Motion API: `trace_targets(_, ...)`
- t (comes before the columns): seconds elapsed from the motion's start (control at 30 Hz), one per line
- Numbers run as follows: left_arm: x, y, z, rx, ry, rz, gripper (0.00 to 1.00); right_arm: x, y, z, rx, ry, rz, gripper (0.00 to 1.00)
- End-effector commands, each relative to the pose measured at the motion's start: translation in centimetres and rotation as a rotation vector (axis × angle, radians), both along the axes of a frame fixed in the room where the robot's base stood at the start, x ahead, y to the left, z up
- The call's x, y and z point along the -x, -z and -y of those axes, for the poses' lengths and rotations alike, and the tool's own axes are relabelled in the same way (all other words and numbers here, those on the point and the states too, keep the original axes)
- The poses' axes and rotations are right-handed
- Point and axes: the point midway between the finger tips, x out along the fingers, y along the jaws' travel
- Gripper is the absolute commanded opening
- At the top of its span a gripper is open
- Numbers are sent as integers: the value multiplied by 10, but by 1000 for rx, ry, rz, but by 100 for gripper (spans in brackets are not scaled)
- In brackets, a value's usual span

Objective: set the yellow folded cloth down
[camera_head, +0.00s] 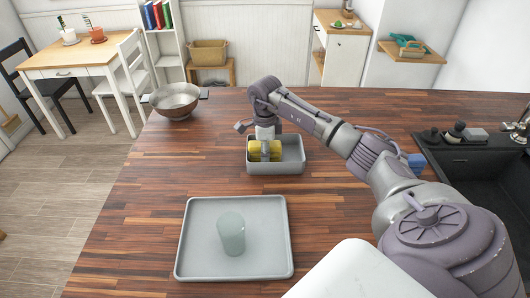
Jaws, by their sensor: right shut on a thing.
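The yellow folded cloth (254,151) is inside the left part of a grey open bin (276,169) on the wooden counter. My right gripper (265,153) reaches down into the bin from above and is shut on the cloth. The gripper's fingers hide part of the cloth. I cannot tell whether the cloth touches the bin's floor. My left gripper does not show.
A grey tray (189,238) with a translucent cup (232,235) stands at the counter's front. A metal pot (175,101) stands at the back left. A black sink (472,170) is at the right. The wooden counter (150,185) left of the bin is clear.

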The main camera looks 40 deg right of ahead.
Motion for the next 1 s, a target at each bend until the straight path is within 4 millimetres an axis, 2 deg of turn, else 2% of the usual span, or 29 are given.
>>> trace_targets(0.27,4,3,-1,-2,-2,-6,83,0,2,0,0,1,1,10)
trace_targets(0.3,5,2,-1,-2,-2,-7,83,0,1,0,0,1,1,48)
trace_targets(0.43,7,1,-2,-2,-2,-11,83,0,1,0,-1,1,1,68)
trace_targets(0.7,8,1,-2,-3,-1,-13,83,0,1,0,0,1,0,68)
trace_targets(0.8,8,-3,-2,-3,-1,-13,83,0,-5,0,-1,0,1,68)
trace_targets(0.83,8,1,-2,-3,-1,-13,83,-1,-6,0,0,1,2,68)
trace_targets(1.0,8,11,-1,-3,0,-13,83,-1,-33,1,1,0,7,68)
